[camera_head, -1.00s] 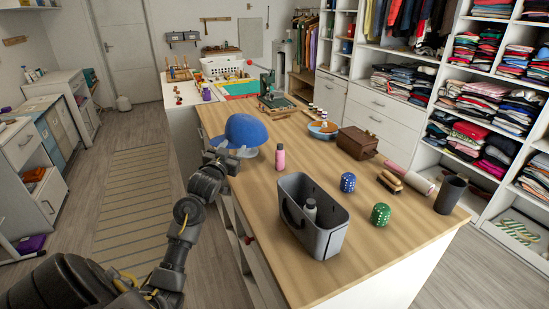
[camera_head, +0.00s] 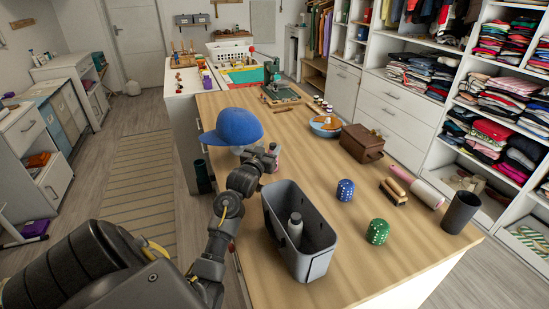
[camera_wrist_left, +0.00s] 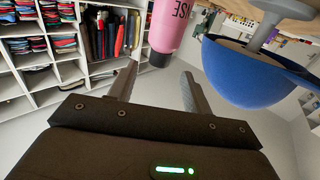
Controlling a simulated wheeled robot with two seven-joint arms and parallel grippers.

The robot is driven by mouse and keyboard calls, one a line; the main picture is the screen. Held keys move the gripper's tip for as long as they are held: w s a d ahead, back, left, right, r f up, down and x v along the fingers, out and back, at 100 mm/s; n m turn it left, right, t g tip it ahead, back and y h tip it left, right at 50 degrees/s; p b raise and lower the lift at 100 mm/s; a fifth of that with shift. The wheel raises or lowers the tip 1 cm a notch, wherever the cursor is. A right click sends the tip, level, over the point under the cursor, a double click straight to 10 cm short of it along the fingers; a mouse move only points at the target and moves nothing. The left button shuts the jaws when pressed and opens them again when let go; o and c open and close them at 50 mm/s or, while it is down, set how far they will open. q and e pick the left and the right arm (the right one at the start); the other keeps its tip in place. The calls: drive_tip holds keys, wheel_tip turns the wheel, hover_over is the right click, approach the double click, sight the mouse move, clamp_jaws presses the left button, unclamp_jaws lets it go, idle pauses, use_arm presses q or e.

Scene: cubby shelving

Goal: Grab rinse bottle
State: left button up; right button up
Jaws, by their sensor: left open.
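The pink bottle (camera_head: 275,162) stands on the wooden table, partly hidden behind my left gripper in the head view. In the left wrist view the pink bottle (camera_wrist_left: 170,28) has a dark cap and part of a printed label ending in "ISE". My left gripper (camera_head: 264,153) is close beside the bottle. In the left wrist view its two fingers (camera_wrist_left: 158,82) are apart with nothing gripped, and the bottle lies just beyond the fingertips, roughly in line with the gap. My right gripper is not in view.
A blue cap (camera_head: 238,127) on a stand is just left of the bottle; it shows close in the left wrist view (camera_wrist_left: 250,75). A grey caddy (camera_head: 318,262) holding a grey bottle (camera_head: 295,226) stands nearer. Dice (camera_head: 345,190), a brush (camera_head: 393,192) and a dark cup (camera_head: 460,212) are rightward.

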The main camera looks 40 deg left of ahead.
use_arm(q)
drive_tip(key=x, duration=0.1)
drive_tip(key=p+x, duration=0.1)
drive_tip(key=x, duration=0.3)
drive_tip(key=shift+w+d+f, duration=0.1)
drive_tip(key=shift+w+f, duration=0.1)
drive_tip(key=shift+f, duration=0.1)
drive_tip(key=shift+w, duration=0.15)
drive_tip(key=shift+c, duration=0.3)
clamp_jaws()
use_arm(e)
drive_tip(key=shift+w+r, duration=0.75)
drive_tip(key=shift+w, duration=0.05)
